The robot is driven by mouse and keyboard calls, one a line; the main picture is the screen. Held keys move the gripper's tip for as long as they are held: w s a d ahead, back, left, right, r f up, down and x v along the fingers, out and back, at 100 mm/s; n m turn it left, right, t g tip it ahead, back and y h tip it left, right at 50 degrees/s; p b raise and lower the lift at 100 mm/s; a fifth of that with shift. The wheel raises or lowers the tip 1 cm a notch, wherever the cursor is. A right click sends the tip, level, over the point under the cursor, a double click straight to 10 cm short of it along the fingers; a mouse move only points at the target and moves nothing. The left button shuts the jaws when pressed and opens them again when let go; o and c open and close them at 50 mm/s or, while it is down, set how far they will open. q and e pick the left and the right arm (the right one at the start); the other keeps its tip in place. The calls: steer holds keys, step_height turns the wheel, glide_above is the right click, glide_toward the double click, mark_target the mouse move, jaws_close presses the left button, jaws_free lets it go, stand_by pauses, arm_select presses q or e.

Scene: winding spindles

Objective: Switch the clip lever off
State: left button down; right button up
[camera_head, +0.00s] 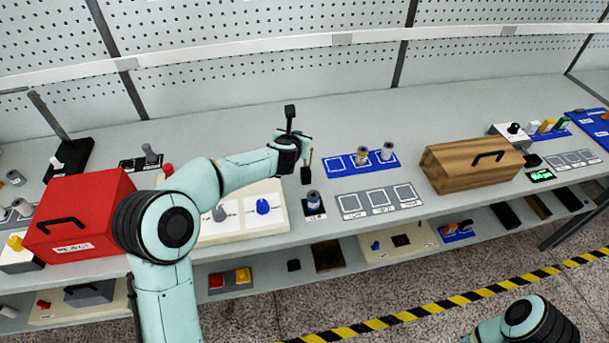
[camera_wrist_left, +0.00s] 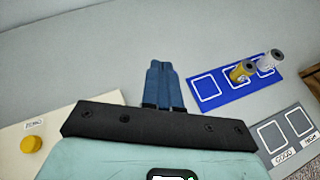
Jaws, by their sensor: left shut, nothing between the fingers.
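My left gripper (camera_head: 307,143) is over the middle of the bench, above its surface, with nothing in it. In the left wrist view its two blue fingers (camera_wrist_left: 164,84) are together. No part can be surely named as the clip lever. A grey lever-like part (camera_head: 150,153) stands on a small black plate at the left back. A black base with a tall post (camera_head: 68,155) and a white part is farther left. Both are well apart from my left gripper. My right arm shows only at the bottom right; its gripper is out of view.
A red box (camera_head: 85,210) and a cream panel with knobs (camera_head: 262,190) are partly behind my left arm. A blue tray (camera_head: 335,167) holds grey and yellow spools. A wooden box (camera_head: 470,168) stands to the right. The bench behind my gripper is clear.

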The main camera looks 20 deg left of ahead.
arm_select(q)
steer(key=shift+w+a+f, duration=0.2)
steer(key=shift+w+a, duration=0.15)
steer(key=shift+w, duration=0.15)
arm_select(e)
steer(key=shift+w+a, duration=0.1)
steer(key=shift+w, duration=0.05)
arm_select(q)
steer(key=shift+r, duration=0.1)
arm_select(e)
steer(key=shift+r, duration=0.1)
